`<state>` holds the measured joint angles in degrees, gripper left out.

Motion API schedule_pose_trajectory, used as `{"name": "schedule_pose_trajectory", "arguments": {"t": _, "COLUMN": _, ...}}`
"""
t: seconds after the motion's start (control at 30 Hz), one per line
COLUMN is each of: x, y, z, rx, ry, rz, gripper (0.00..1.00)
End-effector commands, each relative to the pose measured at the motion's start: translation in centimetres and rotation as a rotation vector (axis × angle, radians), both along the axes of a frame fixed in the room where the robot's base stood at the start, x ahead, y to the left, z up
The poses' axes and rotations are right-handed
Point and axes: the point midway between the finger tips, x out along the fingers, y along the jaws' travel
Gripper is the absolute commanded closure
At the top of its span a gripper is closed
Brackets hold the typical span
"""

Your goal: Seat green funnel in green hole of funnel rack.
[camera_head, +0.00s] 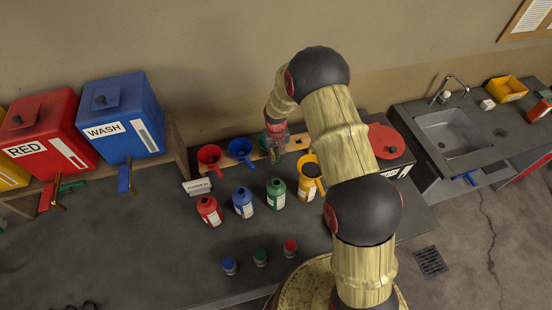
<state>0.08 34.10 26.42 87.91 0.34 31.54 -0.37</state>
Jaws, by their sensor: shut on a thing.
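The funnel rack (298,142) is a pale wooden board along the back of the counter. A red funnel (209,154) and a blue funnel (239,148) sit upright in its left part. My gripper (274,147) is over the rack, just right of the blue funnel, pointing down. It is shut on the green funnel (274,157), of which only a small green part shows. The green hole is hidden under the gripper and funnel. I cannot tell whether the funnel touches the rack.
Red (209,210), blue (243,203), green (276,194) and yellow (307,187) bottles stand in front of the rack; a yellow funnel (312,170) is at the yellow one. Three small caps (260,257) lie nearer. My arm covers the right side.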

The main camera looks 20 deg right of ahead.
Motion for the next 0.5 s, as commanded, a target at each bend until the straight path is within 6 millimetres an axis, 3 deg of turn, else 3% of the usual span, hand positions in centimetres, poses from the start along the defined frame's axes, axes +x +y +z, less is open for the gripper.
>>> {"name": "schedule_pose_trajectory", "arguments": {"t": 0.13, "x": 0.04, "y": 0.00, "z": 0.07, "rx": 0.000, "ry": -0.001, "rz": 0.000, "gripper": 1.00}}
{"name": "schedule_pose_trajectory", "arguments": {"t": 0.17, "x": 0.05, "y": 0.00, "z": 0.08, "rx": 0.000, "ry": -0.001, "rz": 0.000, "gripper": 0.88}}
{"name": "schedule_pose_trajectory", "arguments": {"t": 0.5, "x": 0.04, "y": 0.00, "z": 0.07, "rx": 0.000, "ry": -0.001, "rz": 0.000, "gripper": 0.69}}
